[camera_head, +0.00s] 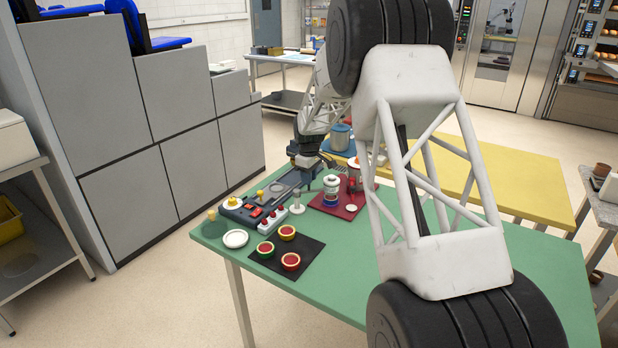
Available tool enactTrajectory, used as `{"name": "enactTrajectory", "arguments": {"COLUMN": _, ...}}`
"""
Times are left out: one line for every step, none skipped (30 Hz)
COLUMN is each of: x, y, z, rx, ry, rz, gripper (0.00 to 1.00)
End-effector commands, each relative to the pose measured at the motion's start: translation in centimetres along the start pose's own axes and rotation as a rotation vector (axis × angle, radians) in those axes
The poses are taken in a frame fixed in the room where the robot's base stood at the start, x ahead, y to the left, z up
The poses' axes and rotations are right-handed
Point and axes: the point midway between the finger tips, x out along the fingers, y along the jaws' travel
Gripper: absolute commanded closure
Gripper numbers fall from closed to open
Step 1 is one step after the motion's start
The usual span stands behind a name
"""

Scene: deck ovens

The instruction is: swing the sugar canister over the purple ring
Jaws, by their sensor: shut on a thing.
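My gripper (307,158) is at the far end of my arm, above the back end of a dark track on the green table. It is shut on a small pale piece, mostly hidden by the dark fingers; I cannot tell what it belongs to. A white canister with a green band (331,183) stands on the red mat, just right of and nearer than the gripper. I cannot tell whether it is the sugar canister. A blue-purple ring-like band (330,199) shows at its foot; whether it is the purple ring is unclear.
A control box with red buttons (255,212) and a white-knobbed strip (272,222) lie at the left. Several red-filled bowls are on a black mat (262,257). A white dish (235,239) is nearby. The green table's front is clear.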

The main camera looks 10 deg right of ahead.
Motion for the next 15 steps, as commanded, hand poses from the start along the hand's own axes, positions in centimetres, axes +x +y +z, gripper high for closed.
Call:
{"name": "enactTrajectory", "arguments": {"x": -0.19, "y": 0.10, "z": -0.12, "rx": 0.000, "ry": 0.003, "rz": 0.003, "gripper": 1.00}}
{"name": "enactTrajectory", "arguments": {"x": -0.19, "y": 0.10, "z": -0.13, "rx": 0.000, "ry": 0.003, "rz": 0.004, "gripper": 0.71}}
{"name": "enactTrajectory", "arguments": {"x": -0.18, "y": 0.10, "z": -0.12, "rx": 0.001, "ry": 0.003, "rz": 0.003, "gripper": 0.65}}
{"name": "enactTrajectory", "arguments": {"x": -0.17, "y": 0.09, "z": -0.11, "rx": 0.001, "ry": 0.003, "rz": 0.003, "gripper": 0.60}}
{"name": "enactTrajectory", "arguments": {"x": -0.16, "y": 0.09, "z": -0.10, "rx": 0.001, "ry": 0.003, "rz": 0.003, "gripper": 0.55}}
{"name": "enactTrajectory", "arguments": {"x": -0.14, "y": 0.07, "z": -0.09, "rx": 0.001, "ry": 0.002, "rz": 0.003, "gripper": 0.50}}
{"name": "enactTrajectory", "arguments": {"x": -0.12, "y": 0.07, "z": -0.08, "rx": 0.001, "ry": 0.002, "rz": 0.002, "gripper": 0.50}}
{"name": "enactTrajectory", "arguments": {"x": -0.12, "y": 0.07, "z": -0.08, "rx": 0.001, "ry": 0.002, "rz": 0.002, "gripper": 0.50}}
{"name": "enactTrajectory", "arguments": {"x": -0.10, "y": 0.06, "z": -0.07, "rx": 0.001, "ry": 0.002, "rz": 0.002, "gripper": 0.50}}
{"name": "enactTrajectory", "arguments": {"x": -0.09, "y": 0.06, "z": -0.07, "rx": 0.001, "ry": 0.002, "rz": 0.002, "gripper": 0.50}}
{"name": "enactTrajectory", "arguments": {"x": -0.09, "y": 0.06, "z": -0.06, "rx": 0.001, "ry": 0.002, "rz": 0.002, "gripper": 0.50}}
{"name": "enactTrajectory", "arguments": {"x": -0.08, "y": 0.06, "z": -0.06, "rx": 0.001, "ry": 0.002, "rz": 0.002, "gripper": 0.50}}
{"name": "enactTrajectory", "arguments": {"x": -0.08, "y": 0.05, "z": -0.05, "rx": 0.001, "ry": 0.002, "rz": 0.002, "gripper": 0.50}}
{"name": "enactTrajectory", "arguments": {"x": -0.09, "y": 0.05, "z": -0.05, "rx": 0.001, "ry": 0.002, "rz": 0.002, "gripper": 0.50}}
{"name": "enactTrajectory", "arguments": {"x": -0.13, "y": 0.05, "z": -0.05, "rx": 0.001, "ry": 0.002, "rz": 0.002, "gripper": 0.50}}
